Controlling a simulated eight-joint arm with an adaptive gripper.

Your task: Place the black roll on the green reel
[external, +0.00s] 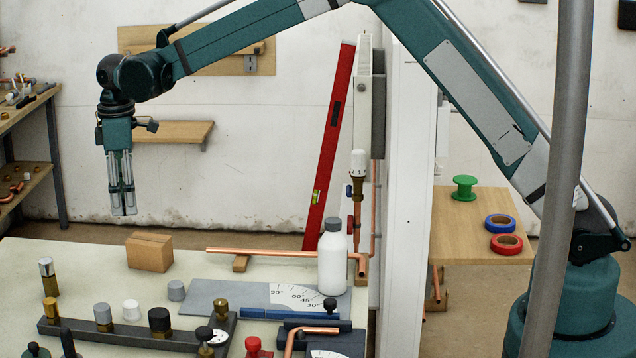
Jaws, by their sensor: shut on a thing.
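The green reel (465,188) stands upright on the wooden table at the right, beyond the white partition. I cannot make out the black roll in this view. My gripper (123,212) hangs fingers down at the upper left, above and behind the left part of the pale bench. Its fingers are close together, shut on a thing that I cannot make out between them. The gripper is far to the left of the green reel, with the partition between them.
A blue roll (500,223) and a red roll (506,244) lie on the wooden table (450,225). The tall white partition (405,200) divides it from the bench.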

